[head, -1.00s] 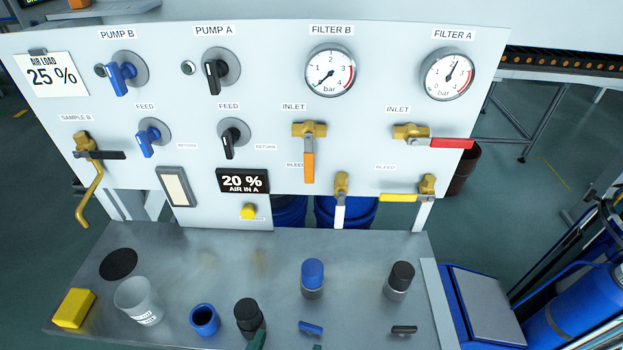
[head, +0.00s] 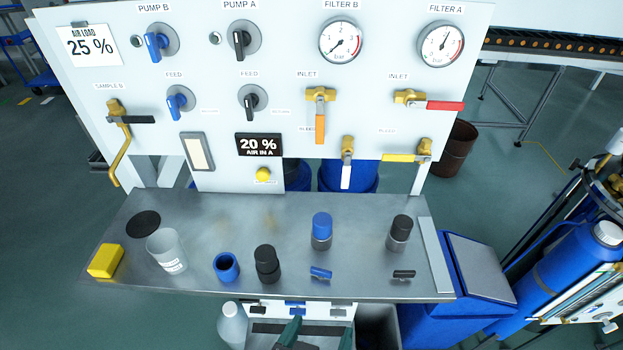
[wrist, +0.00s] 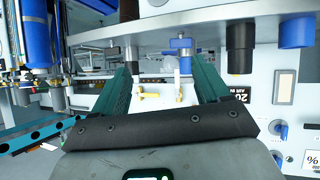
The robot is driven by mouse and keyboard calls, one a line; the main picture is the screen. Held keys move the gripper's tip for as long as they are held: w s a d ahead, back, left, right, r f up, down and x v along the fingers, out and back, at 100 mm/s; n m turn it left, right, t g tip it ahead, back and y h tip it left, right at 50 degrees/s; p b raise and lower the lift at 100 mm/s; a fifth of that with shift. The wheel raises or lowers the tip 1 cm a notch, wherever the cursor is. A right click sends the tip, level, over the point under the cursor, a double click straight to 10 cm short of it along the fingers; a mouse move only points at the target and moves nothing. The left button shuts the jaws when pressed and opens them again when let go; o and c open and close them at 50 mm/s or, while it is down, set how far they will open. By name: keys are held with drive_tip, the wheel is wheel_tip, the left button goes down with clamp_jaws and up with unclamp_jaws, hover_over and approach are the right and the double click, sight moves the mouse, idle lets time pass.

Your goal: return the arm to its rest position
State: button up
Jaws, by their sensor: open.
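My gripper (head: 320,332) shows at the bottom edge of the head view as two dark green fingertips, in front of the bench's near edge. In the wrist view my gripper (wrist: 165,85) is open, its two teal fingers wide apart with nothing held between them. The steel bench (head: 205,215) and the panel (head: 205,75) lie beyond the fingers, apart from them. Most of my arm is out of the head view.
A pale bottle (head: 232,325) stands below the near edge.

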drive_tip(key=d+f+g+p, duration=0.1)
drive_tip(key=d+f+g, duration=0.55)
drive_tip(key=d, duration=0.85)
drive_tip(key=s+d+f+n+g+y, duration=0.1)
drive_tip(key=s+d+f+y, duration=0.1)
drive_tip(key=s+d, duration=0.3)
drive_tip(key=s+d+f+n+g+y+p, duration=0.1)
drive_tip(key=s+d+f+g, duration=0.1)
drive_tip(key=s+d+f, duration=0.2)
drive_tip(key=s+d, duration=0.2)
drive_tip(key=s, duration=0.1)
drive_tip(key=shift+s+d+f+y, duration=0.15)
drive_tip(key=shift+s+f+y, duration=0.05)
drive_tip(key=shift+f+y, duration=0.2)
